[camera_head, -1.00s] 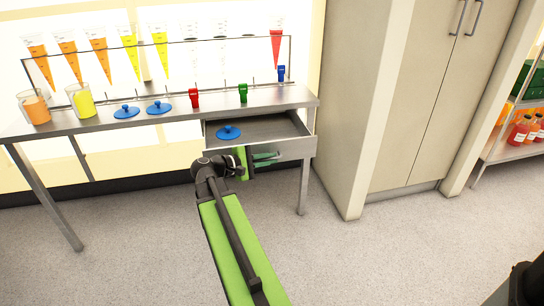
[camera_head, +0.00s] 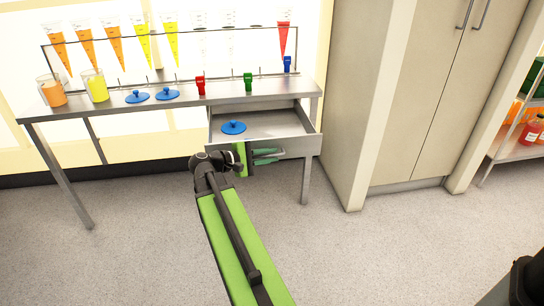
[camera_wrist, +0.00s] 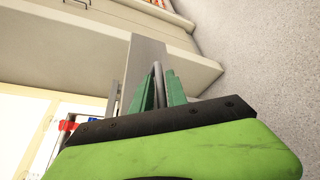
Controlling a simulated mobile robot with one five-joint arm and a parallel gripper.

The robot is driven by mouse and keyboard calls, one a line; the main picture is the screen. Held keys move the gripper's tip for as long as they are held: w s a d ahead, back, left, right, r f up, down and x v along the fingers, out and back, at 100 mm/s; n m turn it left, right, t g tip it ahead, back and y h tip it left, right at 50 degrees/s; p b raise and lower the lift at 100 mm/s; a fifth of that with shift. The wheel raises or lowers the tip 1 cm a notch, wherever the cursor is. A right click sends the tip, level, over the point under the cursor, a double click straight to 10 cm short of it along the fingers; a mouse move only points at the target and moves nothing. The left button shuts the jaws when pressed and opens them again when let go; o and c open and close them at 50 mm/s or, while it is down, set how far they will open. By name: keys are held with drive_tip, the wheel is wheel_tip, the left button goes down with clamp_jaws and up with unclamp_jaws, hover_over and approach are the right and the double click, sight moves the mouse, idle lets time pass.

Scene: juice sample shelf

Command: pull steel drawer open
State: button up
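The steel drawer (camera_head: 290,143) sits under the right end of the steel table, pulled partly out, so its inside shows. A blue lid-like piece (camera_head: 233,127) lies in it near the left front. My gripper (camera_head: 266,156) is at the drawer's front face. Its green fingers lie on both sides of a grey handle bar (camera_wrist: 158,82) in the wrist view and appear closed on it. The drawer's front panel (camera_wrist: 146,58) also shows there, just beyond the fingers. My green arm hides the floor below the drawer.
The steel table (camera_head: 120,110) carries two beakers (camera_head: 52,92) (camera_head: 96,86), two blue lids (camera_head: 137,97) (camera_head: 166,94), red (camera_head: 201,86) and green (camera_head: 248,82) clips, and a rack of cones. A tall cabinet (camera_head: 375,120) stands close on the right. The floor in front is clear.

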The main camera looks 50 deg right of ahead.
drive_tip(key=p+v, duration=0.3)
drive_tip(key=v, duration=1.4)
drive_tip(key=shift+a+p, duration=0.25)
drive_tip(key=shift+p, duration=0.15)
drive_tip(key=w+a+f+t+y, duration=0.1)
drive_tip(key=a+f+t+y, duration=0.1)
drive_tip(key=a+f+y, duration=0.6)
drive_tip(key=w+a+f+m+t+y, duration=0.15)
drive_tip(key=a+f, duration=0.25)
drive_tip(key=a, duration=0.8)
drive_tip(key=w+a+f+t+y, duration=0.15)
drive_tip(key=a+f+y, duration=0.25)
drive_tip(key=a+f, duration=0.45)
wheel_tip(320, 180, up, 39)
drive_tip(key=a+p, duration=0.2)
drive_tip(key=p, duration=3.5)
drive_tip(key=shift+a+f+t+y, duration=0.15)
drive_tip(key=shift+a+t+y, duration=0.1)
drive_tip(key=shift+t+y, duration=0.15)
